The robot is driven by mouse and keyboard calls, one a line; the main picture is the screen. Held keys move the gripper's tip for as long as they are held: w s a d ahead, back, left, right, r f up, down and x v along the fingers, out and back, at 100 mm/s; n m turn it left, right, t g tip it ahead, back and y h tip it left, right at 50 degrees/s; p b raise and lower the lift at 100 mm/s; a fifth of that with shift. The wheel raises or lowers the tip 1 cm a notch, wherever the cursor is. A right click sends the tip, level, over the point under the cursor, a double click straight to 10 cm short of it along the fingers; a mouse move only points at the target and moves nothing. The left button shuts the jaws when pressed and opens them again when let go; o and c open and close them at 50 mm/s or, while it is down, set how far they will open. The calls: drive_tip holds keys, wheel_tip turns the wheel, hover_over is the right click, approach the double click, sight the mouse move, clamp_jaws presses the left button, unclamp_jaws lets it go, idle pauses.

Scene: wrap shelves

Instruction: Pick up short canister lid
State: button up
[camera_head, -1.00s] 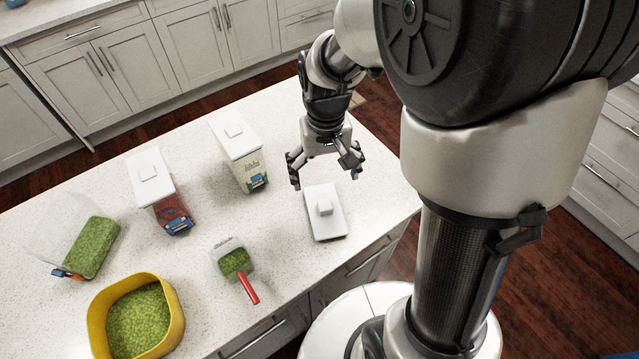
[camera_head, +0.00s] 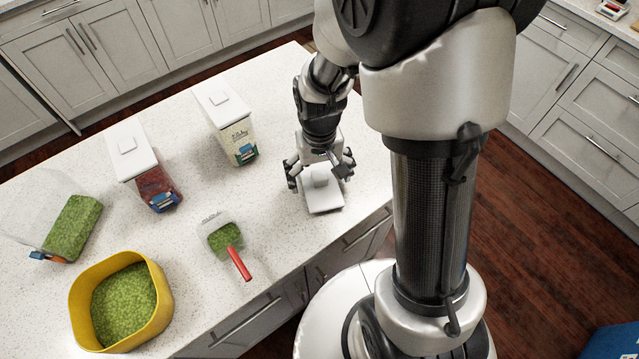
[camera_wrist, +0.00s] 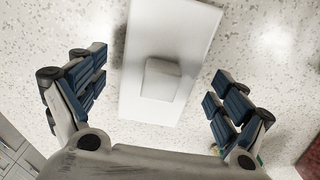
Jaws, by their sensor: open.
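The short canister lid (camera_head: 323,201) is a white rectangular plate with a raised square knob. It lies flat on the counter near its front edge. My gripper (camera_head: 320,178) is open above it, with one finger on each side. In the wrist view the lid (camera_wrist: 190,35) runs up the middle of the picture, its knob (camera_wrist: 161,79) between the spread blue finger pads of my gripper (camera_wrist: 158,98). The fingers look clear of the knob. My gripper partly covers the lid's far part in the head view.
To the left stand two white-lidded canisters, one with a cream label (camera_head: 239,140) and one with red contents (camera_head: 155,187). A scoop with a red handle (camera_head: 239,263), a yellow bin of green bits (camera_head: 75,318) and a tipped clear container (camera_head: 72,228) are further left. Counter around the lid is clear.

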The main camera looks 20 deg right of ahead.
drive_tip(key=shift+r, duration=0.1)
drive_tip(key=c, duration=1.2)
drive_tip(key=shift+o, duration=0.2)
